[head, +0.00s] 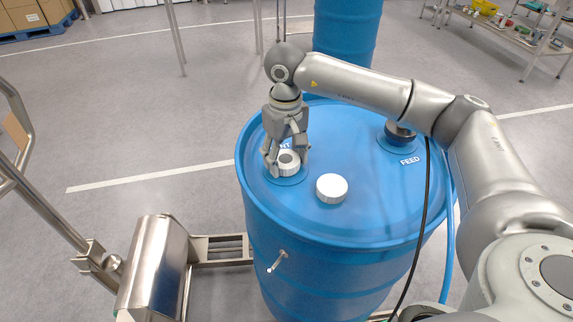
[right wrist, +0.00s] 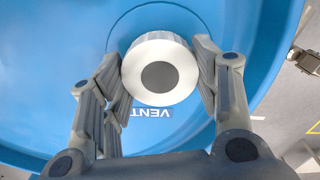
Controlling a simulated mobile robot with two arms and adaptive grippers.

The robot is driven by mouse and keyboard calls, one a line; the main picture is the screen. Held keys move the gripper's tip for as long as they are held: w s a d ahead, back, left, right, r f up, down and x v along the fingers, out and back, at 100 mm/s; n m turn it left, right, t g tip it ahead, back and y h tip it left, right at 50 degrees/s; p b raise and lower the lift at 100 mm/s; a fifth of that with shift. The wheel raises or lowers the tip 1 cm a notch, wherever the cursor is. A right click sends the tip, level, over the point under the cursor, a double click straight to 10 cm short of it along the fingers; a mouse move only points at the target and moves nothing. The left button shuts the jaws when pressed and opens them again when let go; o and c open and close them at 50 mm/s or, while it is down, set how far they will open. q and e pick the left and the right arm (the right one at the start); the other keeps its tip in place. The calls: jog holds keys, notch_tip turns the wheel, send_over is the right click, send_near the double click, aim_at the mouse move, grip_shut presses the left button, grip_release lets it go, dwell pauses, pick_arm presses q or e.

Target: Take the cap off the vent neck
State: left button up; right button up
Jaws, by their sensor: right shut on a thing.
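The blue drum (head: 345,228) stands upright with its lid up. At the left of the lid, by the VENT label (right wrist: 153,112), is a white ribbed round cap (head: 287,164) with a dark grey disc in its middle. My right gripper (head: 287,160) comes down from above and is shut on this cap, with fingers on both sides of it. The cap (right wrist: 159,72) also fills the space between the fingers in the right wrist view. The vent neck is hidden beneath it; I cannot tell whether the cap is seated or raised. My left gripper is not in view.
A plain white round cap (head: 332,187) lies on the lid right of the vent. A dark fitting (head: 399,133) stands by the FEED label. A metal frame (head: 155,265) stands left of the drum. Another blue drum (head: 346,40) is behind. Open floor lies to the left.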

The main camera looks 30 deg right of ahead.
jog(key=o, duration=1.2)
jog(key=c, duration=0.3)
jog(key=shift+f+m, duration=0.1)
jog(key=shift+m, duration=1.1)
jog(key=m, duration=0.8)
jog(key=shift+b, duration=0.3)
